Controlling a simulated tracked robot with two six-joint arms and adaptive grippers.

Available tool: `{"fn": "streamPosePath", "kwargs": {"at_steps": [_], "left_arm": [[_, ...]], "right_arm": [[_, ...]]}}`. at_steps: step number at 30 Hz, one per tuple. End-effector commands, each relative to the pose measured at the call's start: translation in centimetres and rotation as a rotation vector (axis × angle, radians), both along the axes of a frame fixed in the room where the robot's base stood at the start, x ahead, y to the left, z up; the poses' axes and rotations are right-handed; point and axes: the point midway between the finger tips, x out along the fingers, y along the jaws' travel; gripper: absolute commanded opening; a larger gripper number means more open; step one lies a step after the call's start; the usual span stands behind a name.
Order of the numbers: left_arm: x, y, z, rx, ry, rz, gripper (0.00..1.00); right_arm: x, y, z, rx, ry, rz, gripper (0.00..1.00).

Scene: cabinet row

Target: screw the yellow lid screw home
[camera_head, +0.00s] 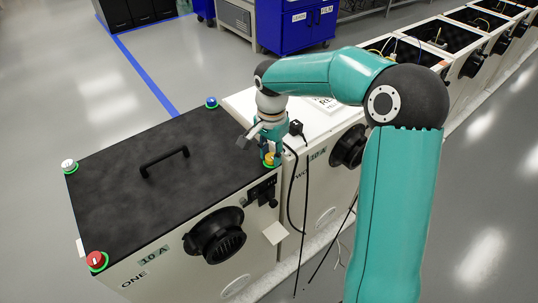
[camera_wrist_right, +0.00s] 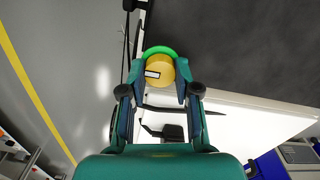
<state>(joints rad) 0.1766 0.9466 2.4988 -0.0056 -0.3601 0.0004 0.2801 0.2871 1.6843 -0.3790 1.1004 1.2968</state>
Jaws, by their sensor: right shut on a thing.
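The yellow lid screw (camera_head: 270,158) stands at the right corner of the black lid (camera_head: 130,170) of the cabinet marked ONE, inside a green ring. My right gripper (camera_head: 268,146) comes down over it from above. In the right wrist view the yellow screw (camera_wrist_right: 159,69) sits between the two fingertips of my right gripper (camera_wrist_right: 157,88), which is shut on it. A pale mark shows on the screw, and the green ring curves around its far side. My left gripper is in neither view.
A red screw (camera_head: 96,260), a white screw (camera_head: 68,165) and a blue screw (camera_head: 211,102) mark the lid's other corners. A black handle (camera_head: 164,161) rises mid-lid. A second cabinet (camera_head: 318,128) with black cables stands close on the right.

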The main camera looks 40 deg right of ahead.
Motion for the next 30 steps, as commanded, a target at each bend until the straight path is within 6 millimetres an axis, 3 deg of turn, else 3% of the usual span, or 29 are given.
{"fn": "streamPosePath", "kwargs": {"at_steps": [14,15,19,30], "left_arm": [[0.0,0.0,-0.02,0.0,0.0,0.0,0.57],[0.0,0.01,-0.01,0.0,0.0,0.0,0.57],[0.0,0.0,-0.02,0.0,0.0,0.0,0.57],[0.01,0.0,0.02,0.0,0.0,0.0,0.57]], "right_arm": [[0.03,-0.02,0.12,-0.001,-0.002,-0.021,0.0],[0.03,-0.02,0.12,-0.001,-0.002,-0.021,0.33],[0.03,-0.02,0.1,-0.001,-0.002,-0.02,0.55],[0.03,-0.01,0.23,0.0,-0.001,-0.018,0.57]]}}
